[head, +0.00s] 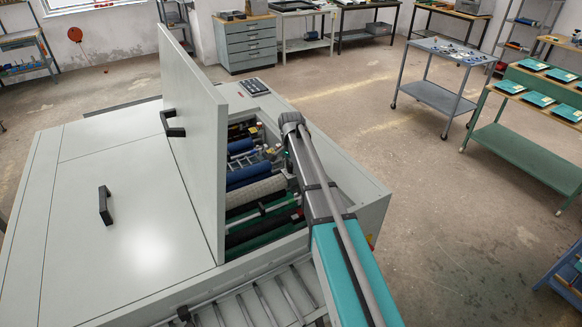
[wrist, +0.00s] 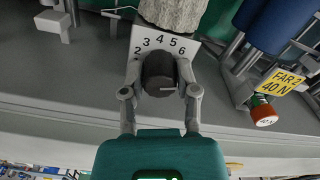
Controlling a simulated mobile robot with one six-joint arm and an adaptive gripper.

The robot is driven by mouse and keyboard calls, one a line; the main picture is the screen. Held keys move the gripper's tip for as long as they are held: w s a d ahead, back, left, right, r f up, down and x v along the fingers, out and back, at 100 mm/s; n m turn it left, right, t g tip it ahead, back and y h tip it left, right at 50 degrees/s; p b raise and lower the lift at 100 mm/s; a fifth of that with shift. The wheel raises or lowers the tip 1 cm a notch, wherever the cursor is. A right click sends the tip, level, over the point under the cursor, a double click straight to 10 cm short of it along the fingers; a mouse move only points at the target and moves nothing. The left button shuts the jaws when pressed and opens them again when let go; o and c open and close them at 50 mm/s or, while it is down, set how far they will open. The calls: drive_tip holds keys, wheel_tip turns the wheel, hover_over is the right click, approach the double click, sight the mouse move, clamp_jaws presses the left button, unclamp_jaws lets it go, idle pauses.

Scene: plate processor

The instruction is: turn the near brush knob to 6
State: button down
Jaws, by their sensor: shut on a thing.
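The near brush knob (wrist: 160,72) is a dark round knob in the wrist view, below a pale plate (wrist: 192,46) with a scale on which 2 to 6 can be read. My gripper (wrist: 161,80) is shut on the knob, one finger on its left side and one on its right. A thin light line shows low on the knob's right part; I cannot tell for sure which number the knob points to. A grey fuzzy roller (wrist: 172,10) lies just above the scale. In the head view my arm hides the knob and the gripper.
To the right of the knob are a yellow tag reading FAR 40 N (wrist: 282,81), an orange-ended knob (wrist: 263,114) and a blue roller (wrist: 268,25). In the head view the processor's raised lid (head: 200,130) stands left of the open roller bay (head: 255,185).

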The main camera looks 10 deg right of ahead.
drive_tip(key=shift+a+n, duration=0.1)
drive_tip(key=shift+n, duration=2.6)
drive_tip(key=shift+c, duration=1.8)
unclamp_jaws()
drive_tip(key=shift+m, duration=0.4)
